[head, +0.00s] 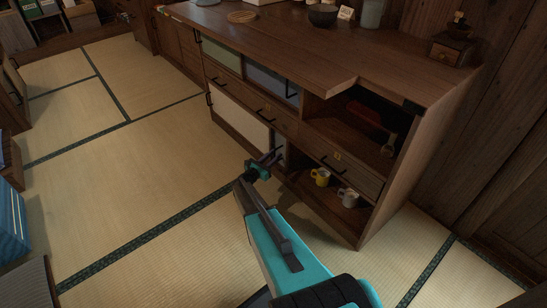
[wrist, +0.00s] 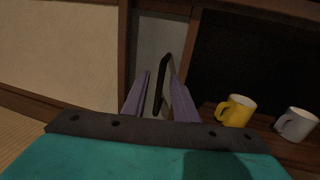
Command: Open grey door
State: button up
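The grey door (wrist: 149,38) is a narrow grey panel in the cabinet's lower row, between the cream door and an open shelf. In the head view it is a thin strip (head: 279,149), partly hidden behind my gripper (head: 268,160). Its dark upright handle (wrist: 162,72) shows in the wrist view. The purple fingers of my gripper (wrist: 158,95) stand apart, one on each side of the handle, which is closer to the right finger. I cannot tell whether that finger touches it. The door looks shut.
A yellow mug (wrist: 238,109) and a white mug (wrist: 296,123) stand on the open shelf just right of the handle. The cream door (head: 240,116) is to the left. The wooden counter (head: 270,43) overhangs above. Tatami floor (head: 120,165) is clear to the left.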

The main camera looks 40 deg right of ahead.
jog(key=shift+s, duration=0.1)
jog(key=p+v, duration=0.2)
jog(key=v, duration=1.1)
jog(key=shift+a+p, duration=0.35)
jog(key=shift+p, duration=0.05)
